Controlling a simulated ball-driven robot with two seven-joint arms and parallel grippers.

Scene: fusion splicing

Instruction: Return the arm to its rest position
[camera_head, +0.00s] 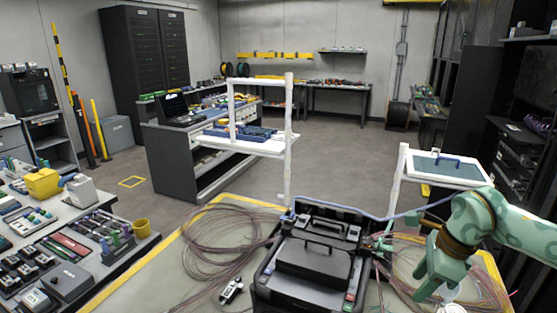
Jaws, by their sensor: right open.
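My right arm, pale green with darker patches, comes in from the right edge. My right gripper (437,285) points down over the right part of the work table, beside the black splicer case (312,262) and apart from it. Its jaws are open. A small white object shows just below it, and I cannot tell what it is. My left arm and gripper are not in view.
Loose fibre coils (215,243) lie left of the case, and more lie around my right gripper. A blue cable (390,217) runs from the case toward my arm. A small tool (231,290) lies on the table. A white-framed stand (440,170) is behind.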

